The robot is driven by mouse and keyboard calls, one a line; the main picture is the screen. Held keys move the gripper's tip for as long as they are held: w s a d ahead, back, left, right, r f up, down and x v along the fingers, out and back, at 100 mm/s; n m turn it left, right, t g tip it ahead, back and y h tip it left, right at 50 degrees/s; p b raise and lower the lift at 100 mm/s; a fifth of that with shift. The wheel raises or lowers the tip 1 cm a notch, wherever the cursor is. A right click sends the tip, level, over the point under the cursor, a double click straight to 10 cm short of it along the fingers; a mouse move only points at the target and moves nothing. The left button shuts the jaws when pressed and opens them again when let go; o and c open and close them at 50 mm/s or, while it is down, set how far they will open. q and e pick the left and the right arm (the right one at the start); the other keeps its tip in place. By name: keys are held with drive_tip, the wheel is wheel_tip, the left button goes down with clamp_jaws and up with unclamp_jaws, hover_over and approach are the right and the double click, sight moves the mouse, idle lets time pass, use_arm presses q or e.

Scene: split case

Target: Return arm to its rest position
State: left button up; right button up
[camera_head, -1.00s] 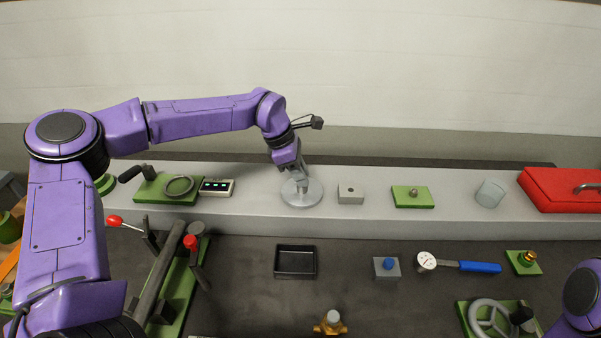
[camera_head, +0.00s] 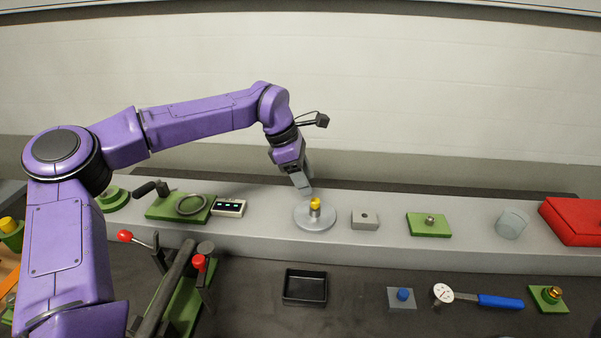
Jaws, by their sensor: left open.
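My left arm reaches in from the left over the bench. Its gripper (camera_head: 304,190) is open and points down, just above and behind the round grey disc (camera_head: 315,222) on the raised shelf. A small yellow-topped part (camera_head: 315,205) stands upright at the disc's centre, just below the fingertips. A narrow gap seems to lie between them. My right gripper is out of view.
On the shelf are a grey block (camera_head: 365,221), a green plate (camera_head: 429,226), a glass cup (camera_head: 512,223), a red box (camera_head: 575,218) and a small display box (camera_head: 229,208). A black tray (camera_head: 304,287) and a blue-handled gauge tool (camera_head: 482,299) lie in front.

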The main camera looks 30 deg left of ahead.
use_arm(q)
drive_tip(key=v, duration=0.4)
drive_tip(key=shift+r, duration=0.15)
